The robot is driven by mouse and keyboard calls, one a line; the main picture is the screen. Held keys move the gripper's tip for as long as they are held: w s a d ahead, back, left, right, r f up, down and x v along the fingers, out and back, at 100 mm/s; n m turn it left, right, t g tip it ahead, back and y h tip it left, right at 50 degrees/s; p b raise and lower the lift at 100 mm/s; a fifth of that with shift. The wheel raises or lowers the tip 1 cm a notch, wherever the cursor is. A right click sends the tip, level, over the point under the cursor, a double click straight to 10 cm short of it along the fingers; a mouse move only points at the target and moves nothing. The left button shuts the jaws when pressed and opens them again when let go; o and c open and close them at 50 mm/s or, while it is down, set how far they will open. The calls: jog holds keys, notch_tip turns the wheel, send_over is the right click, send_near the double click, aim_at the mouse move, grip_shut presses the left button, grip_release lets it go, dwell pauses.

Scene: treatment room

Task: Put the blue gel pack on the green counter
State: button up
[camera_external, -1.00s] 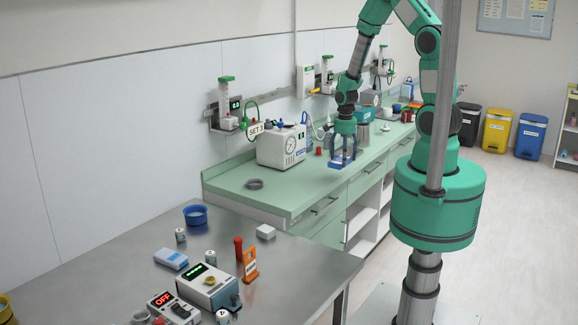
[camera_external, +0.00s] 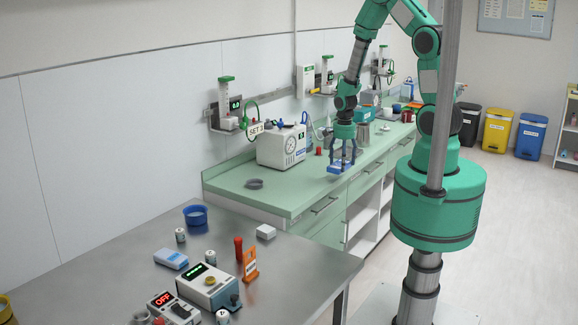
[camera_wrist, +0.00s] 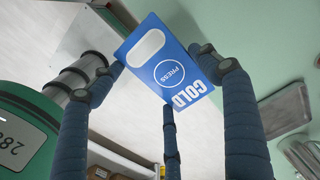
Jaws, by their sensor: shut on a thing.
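The blue gel pack (camera_external: 341,167), a flat card-like pack, is held in my gripper (camera_external: 342,155) near the front edge of the green counter (camera_external: 230,185). In the wrist view the pack (camera_wrist: 168,65) shows white "COLD" and "PRESS" lettering and sits between the dark blue fingers of my gripper (camera_wrist: 170,75). The pale floor shows behind part of the pack there, and the green counter surface (camera_wrist: 285,60) shows at the right. I cannot tell how high the pack is above the counter.
A white device with a dial (camera_external: 282,148) and a dark ring (camera_external: 254,184) stand on the counter. A small red item (camera_external: 318,151) is near my gripper. The steel table (camera_external: 120,235) in front holds several items, including a blue-and-white box (camera_external: 171,259). Counter top around the ring is clear.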

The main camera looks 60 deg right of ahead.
send_over(318, 170)
jog(key=shift+s+a+f+p, duration=0.1)
jog(key=shift+s+f+p, duration=0.1)
jog(key=shift+f+p, duration=0.4)
jog(key=shift+f, duration=0.15)
jog(key=shift+f, duration=1.75)
jog(key=shift+f, duration=0.2)
jog(key=o, duration=1.3)
jog(key=shift+c, duration=0.2)
jog(key=shift+r, duration=0.1)
notch_tip(318, 170, up, 12)
